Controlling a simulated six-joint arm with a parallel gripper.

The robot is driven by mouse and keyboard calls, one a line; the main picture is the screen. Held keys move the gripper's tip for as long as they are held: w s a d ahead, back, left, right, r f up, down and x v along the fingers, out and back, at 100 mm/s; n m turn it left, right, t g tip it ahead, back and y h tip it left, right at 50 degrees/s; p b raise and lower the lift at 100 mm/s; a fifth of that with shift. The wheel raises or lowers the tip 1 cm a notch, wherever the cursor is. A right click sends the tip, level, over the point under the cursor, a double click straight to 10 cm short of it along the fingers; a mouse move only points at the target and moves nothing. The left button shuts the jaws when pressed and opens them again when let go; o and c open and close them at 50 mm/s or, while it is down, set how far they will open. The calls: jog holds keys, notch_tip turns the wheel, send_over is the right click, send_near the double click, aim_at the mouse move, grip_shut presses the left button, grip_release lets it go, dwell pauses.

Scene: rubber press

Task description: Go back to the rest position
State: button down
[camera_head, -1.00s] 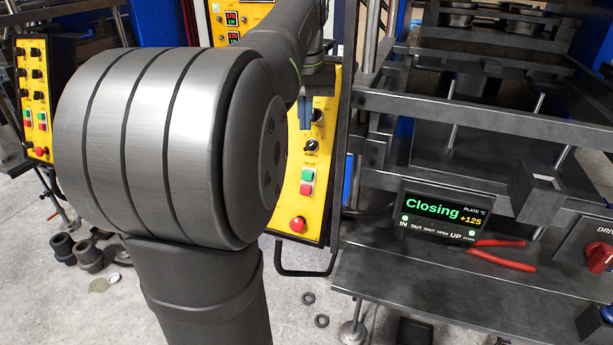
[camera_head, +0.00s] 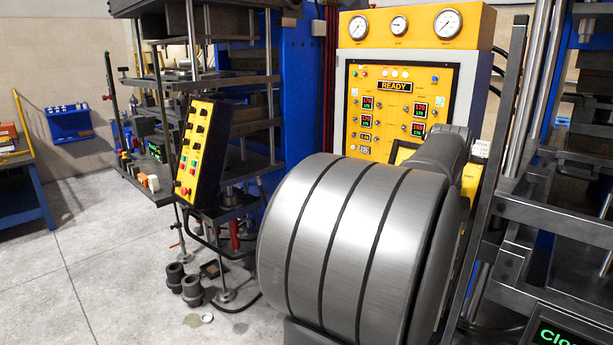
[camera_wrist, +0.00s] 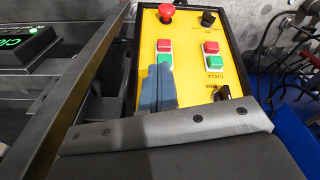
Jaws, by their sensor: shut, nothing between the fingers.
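My gripper (camera_wrist: 160,70) shows in the wrist view as two blue-grey fingers pressed together, shut and empty. It is in front of the yellow control panel (camera_wrist: 185,35) and overlaps part of it; I cannot tell how far apart they are. The panel has a red mushroom button (camera_wrist: 166,13), black knobs (camera_wrist: 208,18), and red and green push buttons (camera_wrist: 164,52). In the head view my gripper is hidden behind my own large grey arm joint, which fills the lower middle.
A dark metal frame bar (camera_wrist: 70,95) runs close to the left of my gripper. A gauge cabinet (camera_head: 470,30) reading READY stands behind my arm. A yellow button box (camera_head: 203,150) stands left, with black cylinders (camera_head: 192,290) on the floor. The floor (camera_head: 95,240) at far left is open.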

notch_tip(320, 180, down, 7)
jog(key=w+r, duration=0.1)
jog(key=w+d+r, duration=0.1)
jog(key=w+r, duration=0.1)
jog(key=r, duration=0.1)
jog(key=shift+d+r, duration=0.1)
jog(key=shift+d, duration=0.2)
